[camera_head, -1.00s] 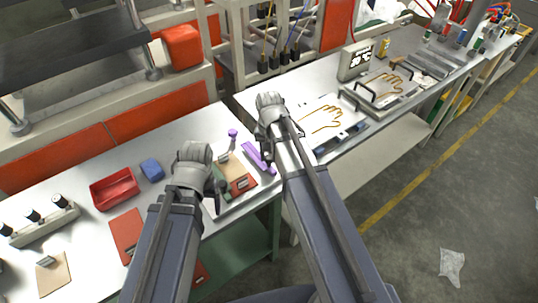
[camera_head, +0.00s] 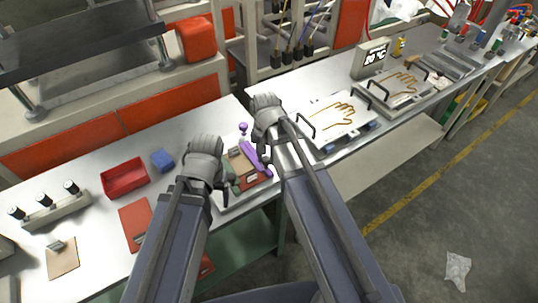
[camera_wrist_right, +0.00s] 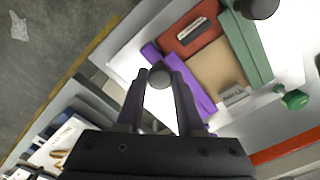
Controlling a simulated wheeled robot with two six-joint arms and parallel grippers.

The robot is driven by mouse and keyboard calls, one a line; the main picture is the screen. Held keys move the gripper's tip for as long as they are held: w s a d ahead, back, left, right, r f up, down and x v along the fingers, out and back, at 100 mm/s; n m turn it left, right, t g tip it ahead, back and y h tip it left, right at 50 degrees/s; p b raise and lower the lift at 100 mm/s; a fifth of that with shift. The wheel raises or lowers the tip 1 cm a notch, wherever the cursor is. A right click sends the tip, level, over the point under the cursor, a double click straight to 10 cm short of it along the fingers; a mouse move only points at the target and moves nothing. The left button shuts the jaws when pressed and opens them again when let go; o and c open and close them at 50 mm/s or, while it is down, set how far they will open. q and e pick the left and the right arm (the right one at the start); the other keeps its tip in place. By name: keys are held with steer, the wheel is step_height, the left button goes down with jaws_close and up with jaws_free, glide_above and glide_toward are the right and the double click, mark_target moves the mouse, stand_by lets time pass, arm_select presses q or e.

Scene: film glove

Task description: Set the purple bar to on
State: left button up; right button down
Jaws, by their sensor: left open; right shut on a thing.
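The purple bar (camera_head: 249,153) lies along the right side of a small board (camera_head: 241,163) with tan and red panels. It also shows in the right wrist view (camera_wrist_right: 196,93). My right gripper (camera_wrist_right: 159,80) is shut on a grey round knob that appears to belong to the purple bar. In the head view my right gripper (camera_head: 266,135) is at the bar's right side, its fingertips partly hidden. My left gripper (camera_head: 222,180) is open at the board's left side, by the green bar (camera_wrist_right: 246,42). Its fingertips are hard to make out. Labels are too small to read.
A purple knob (camera_head: 243,128) stands behind the board. A red bin (camera_head: 125,179) and blue block (camera_head: 162,160) are to the left.

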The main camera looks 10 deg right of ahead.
steer(key=c, duration=0.5)
jaws_free()
step_height(320, 180, up, 8)
steer(key=p, duration=0.8)
arm_select(q)
step_height(320, 180, up, 8)
arm_select(e)
steer(key=shift+f, duration=0.1)
arm_select(q)
steer(key=shift+f, duration=0.15)
